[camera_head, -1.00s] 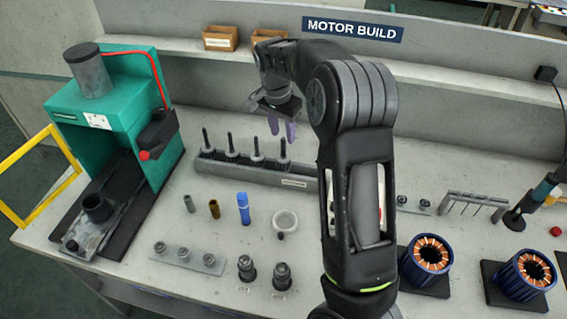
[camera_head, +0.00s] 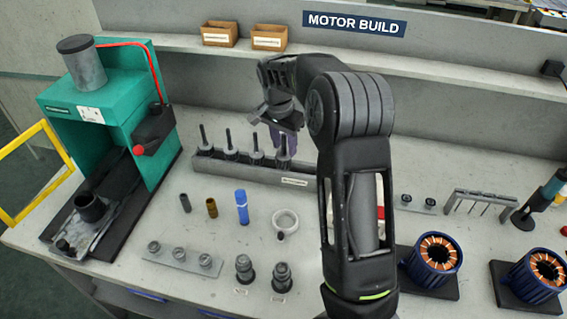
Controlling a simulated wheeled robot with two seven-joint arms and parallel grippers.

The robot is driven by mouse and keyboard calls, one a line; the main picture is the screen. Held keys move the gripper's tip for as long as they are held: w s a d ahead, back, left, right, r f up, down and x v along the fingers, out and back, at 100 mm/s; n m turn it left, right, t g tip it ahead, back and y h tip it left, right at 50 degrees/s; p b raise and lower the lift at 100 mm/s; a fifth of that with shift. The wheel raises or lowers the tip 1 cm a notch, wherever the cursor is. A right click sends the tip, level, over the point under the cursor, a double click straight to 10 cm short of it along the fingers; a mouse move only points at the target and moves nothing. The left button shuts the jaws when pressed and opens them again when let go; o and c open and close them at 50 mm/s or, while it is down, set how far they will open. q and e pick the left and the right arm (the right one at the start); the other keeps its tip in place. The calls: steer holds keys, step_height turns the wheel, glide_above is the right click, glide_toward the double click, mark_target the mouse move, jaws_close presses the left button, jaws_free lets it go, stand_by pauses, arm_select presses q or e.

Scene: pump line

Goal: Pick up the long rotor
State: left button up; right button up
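A grey rack (camera_head: 215,172) at the back of the bench holds a row of dark rotors with upright shafts, including the rotor at the left end (camera_head: 204,148) and the rotor at the right end (camera_head: 283,158). I cannot tell their lengths apart clearly. My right gripper (camera_head: 284,145) points down at the right-end rotor, its purple fingers apart on either side of the upper shaft. It looks open, and the rotor still stands in the rack. My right arm hides the bench right of the rack. My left gripper is not in view.
A green press (camera_head: 115,100) with a yellow guard (camera_head: 40,170) stands left. In front of the rack are a blue cylinder (camera_head: 242,208), a white ring (camera_head: 285,222) and small sleeves. Blue stators (camera_head: 433,258) sit at right. Two bins (camera_head: 219,34) stand on the back shelf.

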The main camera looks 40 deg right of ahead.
steer(key=shift+c, duration=0.3)
jaws_close()
stand_by(0.4)
steer(key=shift+r, duration=0.1)
stand_by(0.9)
